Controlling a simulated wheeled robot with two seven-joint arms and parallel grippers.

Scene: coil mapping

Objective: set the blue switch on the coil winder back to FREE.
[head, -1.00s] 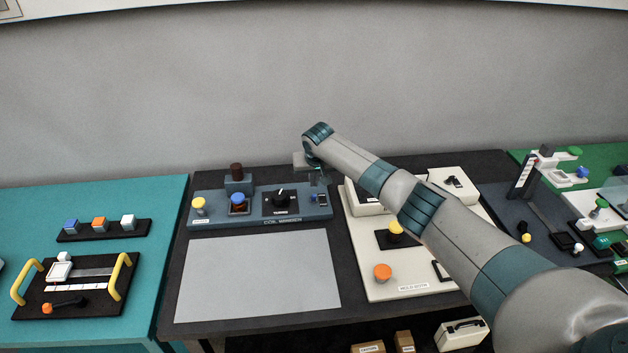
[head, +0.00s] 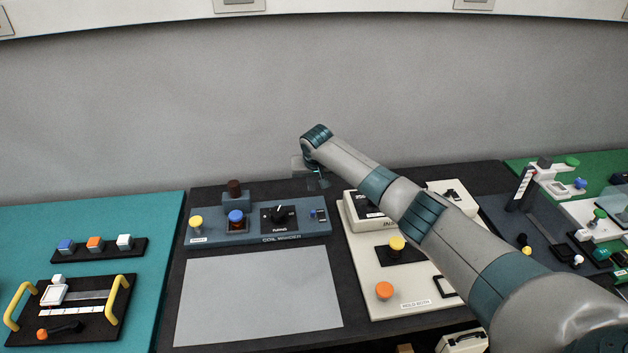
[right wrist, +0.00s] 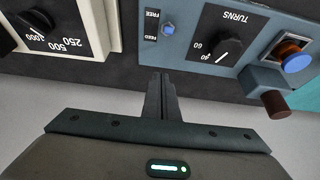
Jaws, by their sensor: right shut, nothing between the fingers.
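The coil winder (head: 255,232) is a blue-grey panel at the back of the dark table. Its small blue switch (head: 313,214) sits at the panel's right end, beside a dark FREE/FEED label plate (head: 322,215). The right wrist view shows the panel upside down, with the blue switch (right wrist: 169,29) beside the label plate (right wrist: 152,25). I cannot tell for sure which word the switch is set to. My right gripper (head: 319,183) is behind the panel, apart from the switch. Its fingers (right wrist: 160,78) are shut and empty. My left gripper is not in view.
On the winder are a TURNS dial (head: 280,217), a blue button (head: 236,216), a yellow knob (head: 196,222) and a brown-topped post (head: 235,189). A cream panel (head: 400,303) stands to the right, under my right arm. A bare grey sheet (head: 258,295) lies in front.

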